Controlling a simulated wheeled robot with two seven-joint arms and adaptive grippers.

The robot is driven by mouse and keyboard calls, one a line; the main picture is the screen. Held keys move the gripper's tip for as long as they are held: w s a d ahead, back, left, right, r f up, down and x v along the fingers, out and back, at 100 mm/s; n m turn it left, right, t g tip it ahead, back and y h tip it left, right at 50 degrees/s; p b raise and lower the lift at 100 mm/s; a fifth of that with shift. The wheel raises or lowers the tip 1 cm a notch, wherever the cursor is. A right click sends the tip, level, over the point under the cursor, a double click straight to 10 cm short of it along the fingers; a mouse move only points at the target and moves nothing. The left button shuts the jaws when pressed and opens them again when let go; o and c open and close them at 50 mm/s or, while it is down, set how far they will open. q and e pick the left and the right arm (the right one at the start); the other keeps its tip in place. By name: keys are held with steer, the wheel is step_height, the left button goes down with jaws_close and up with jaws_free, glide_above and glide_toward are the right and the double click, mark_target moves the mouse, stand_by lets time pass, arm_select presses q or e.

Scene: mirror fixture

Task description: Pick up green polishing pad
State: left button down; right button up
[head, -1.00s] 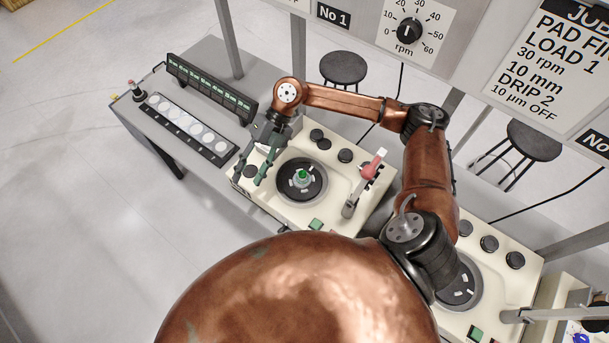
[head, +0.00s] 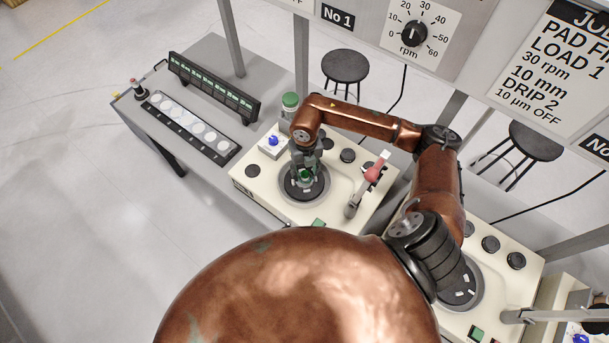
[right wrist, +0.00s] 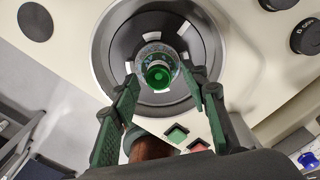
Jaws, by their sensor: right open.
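A small round piece with a bright green top and a clear, glassy-looking rim, which I take for the green polishing pad (right wrist: 158,77), sits at the middle of a dark round platter (right wrist: 125,47) in the right wrist view. My right gripper (right wrist: 161,86) is open, with one green-padded finger on each side of the green piece in that picture. A gap shows on both sides, and I cannot tell the height between fingertips and piece. In the head view my right gripper (head: 305,171) is over the platter and partly hides the piece. My left gripper is not in view.
A pink-and-grey lever (head: 366,182) stands right of the platter on the cream machine (head: 335,195). Left are a strip of pale discs (head: 190,128) and a dark rack (head: 213,87).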

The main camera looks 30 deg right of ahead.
steer(key=shift+f, duration=0.8)
steer(key=shift+c, duration=0.3)
jaws_close()
